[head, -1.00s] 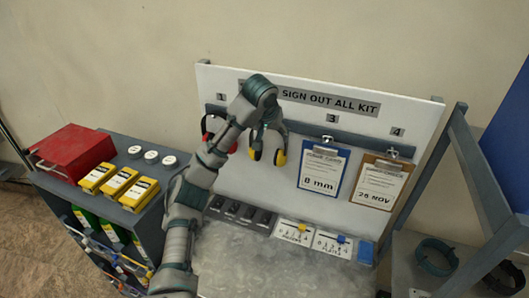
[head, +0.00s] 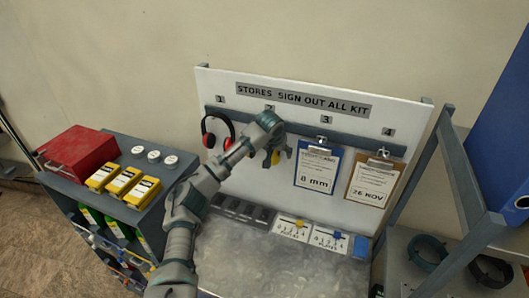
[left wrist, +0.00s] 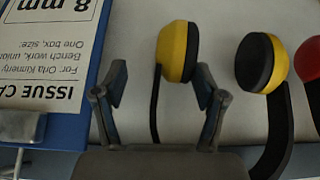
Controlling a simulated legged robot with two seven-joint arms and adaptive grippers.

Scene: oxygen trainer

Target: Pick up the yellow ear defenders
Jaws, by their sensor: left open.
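The yellow ear defenders hang at hook 2 on the white board, mostly hidden behind my left gripper in the head view, where a bit of yellow cup (head: 275,157) shows. In the left wrist view both yellow and black cups show, one ahead of the fingers (left wrist: 178,52) and one to the right (left wrist: 262,62), with the black band running down from them. My left gripper (left wrist: 161,84) is open, its fingers either side of the band below the nearer cup in the picture. I cannot tell whether they touch it. My right gripper is not in view.
Red ear defenders (head: 216,130) hang at hook 1, left of my gripper. A blue clipboard (head: 318,166) and a brown clipboard (head: 371,180) hang to the right. A grey bench (head: 250,265) lies below the board. A cabinet with a red box (head: 78,152) stands left.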

